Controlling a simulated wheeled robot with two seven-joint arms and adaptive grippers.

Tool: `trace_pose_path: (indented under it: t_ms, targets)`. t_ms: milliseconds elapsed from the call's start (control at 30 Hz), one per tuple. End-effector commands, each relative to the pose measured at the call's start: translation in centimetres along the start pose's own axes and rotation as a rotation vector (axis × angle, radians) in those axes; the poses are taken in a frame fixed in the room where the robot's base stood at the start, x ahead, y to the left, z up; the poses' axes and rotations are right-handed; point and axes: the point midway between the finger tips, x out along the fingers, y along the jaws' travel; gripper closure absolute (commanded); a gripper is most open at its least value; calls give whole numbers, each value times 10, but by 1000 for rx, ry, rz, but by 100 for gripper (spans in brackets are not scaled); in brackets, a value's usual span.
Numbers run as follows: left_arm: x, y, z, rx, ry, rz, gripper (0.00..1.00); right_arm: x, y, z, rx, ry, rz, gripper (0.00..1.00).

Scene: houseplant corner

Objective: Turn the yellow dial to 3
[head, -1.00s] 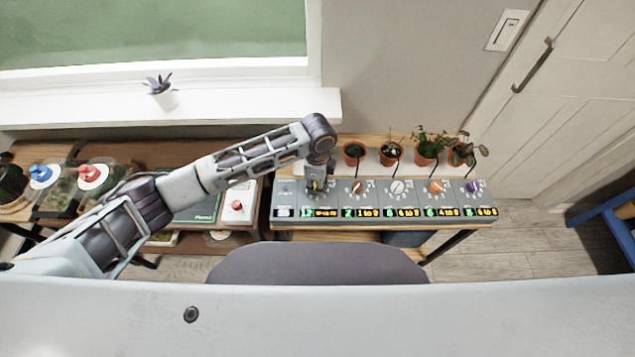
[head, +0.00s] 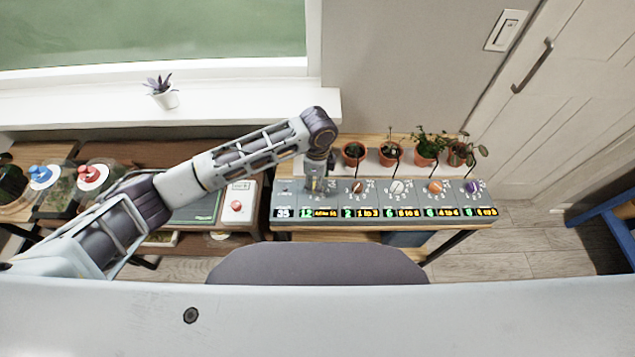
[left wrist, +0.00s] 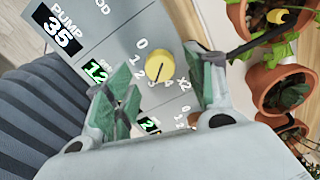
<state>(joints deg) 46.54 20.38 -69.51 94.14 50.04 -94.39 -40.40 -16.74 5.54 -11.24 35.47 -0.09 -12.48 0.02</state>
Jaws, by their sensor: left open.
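The yellow dial (left wrist: 160,66) is on the grey control panel (left wrist: 112,30), with printed numbers 0 to 4 around it. Its dark pointer line runs down-left in the left wrist view, roughly toward the 3. My left gripper (left wrist: 163,80) is open, with one green-padded finger on each side of the dial; I cannot tell whether they touch it. A screen beside it shows a green 12. In the head view my left gripper (head: 317,186) points down at the panel's left part and mostly hides the dial. My right gripper is not in view.
More dials stand to the right: brown (head: 357,187), white (head: 397,187), orange (head: 435,186) and purple (head: 472,186). Potted plants (head: 427,150) line the back of the panel. A box with a red knob (head: 236,206) lies to the left.

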Motion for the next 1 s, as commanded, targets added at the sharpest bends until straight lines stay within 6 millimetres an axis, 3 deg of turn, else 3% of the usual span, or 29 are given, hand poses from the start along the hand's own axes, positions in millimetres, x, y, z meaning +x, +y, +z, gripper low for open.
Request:
trace_pose_path:
  t_ms: [600,1000]
  targets:
    - [-86,-1,0,0,0,-3,45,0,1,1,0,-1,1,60]
    - [-99,0,0,0,0,-1,45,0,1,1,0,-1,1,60]
